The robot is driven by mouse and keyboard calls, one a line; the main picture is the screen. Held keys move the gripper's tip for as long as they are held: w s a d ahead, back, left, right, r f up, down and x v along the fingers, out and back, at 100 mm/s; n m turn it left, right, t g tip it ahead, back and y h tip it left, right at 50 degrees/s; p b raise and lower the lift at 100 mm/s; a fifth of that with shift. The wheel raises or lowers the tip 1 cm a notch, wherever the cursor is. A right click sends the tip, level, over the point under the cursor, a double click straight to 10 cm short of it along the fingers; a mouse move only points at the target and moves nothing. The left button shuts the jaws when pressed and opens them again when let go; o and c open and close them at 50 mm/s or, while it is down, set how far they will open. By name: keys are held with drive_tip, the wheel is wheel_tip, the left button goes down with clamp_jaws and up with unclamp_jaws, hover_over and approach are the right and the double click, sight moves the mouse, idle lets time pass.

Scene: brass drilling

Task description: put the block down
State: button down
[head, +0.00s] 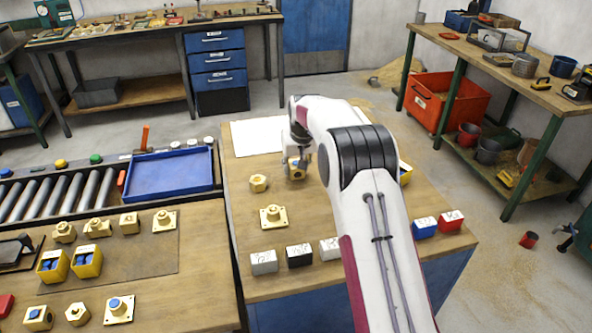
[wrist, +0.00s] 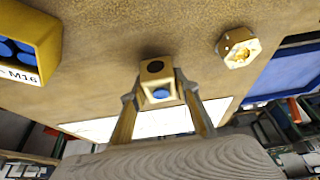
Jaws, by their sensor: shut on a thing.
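The brass block (head: 297,174) is on or just above the wooden table (head: 232,222), near the white sheet (head: 250,143); I cannot tell if it touches the wood. In the wrist view the block (wrist: 159,68) shows a dark hole in one face and a blue round bore in another. My gripper (head: 298,160) is shut on it, with a finger on each side in the wrist view (wrist: 158,88). The arm hides part of the table to the right.
A hexagonal brass piece (head: 258,183) and a flanged brass piece (head: 273,216) stand close by to the left. Labelled grey (head: 264,263), black (head: 299,256), blue (head: 424,228) and red (head: 451,221) boxes line the front edge. A blue tray (head: 170,172) lies further left.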

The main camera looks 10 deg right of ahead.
drive_tip(key=shift+f, duration=0.55)
drive_tip(key=shift+f, duration=0.2)
drive_tip(key=c, duration=1.5)
unclamp_jaws()
drive_tip(key=v, duration=1.2)
drive_tip(key=shift+s+r, duration=0.1)
drive_tip(key=shift+r, duration=0.05)
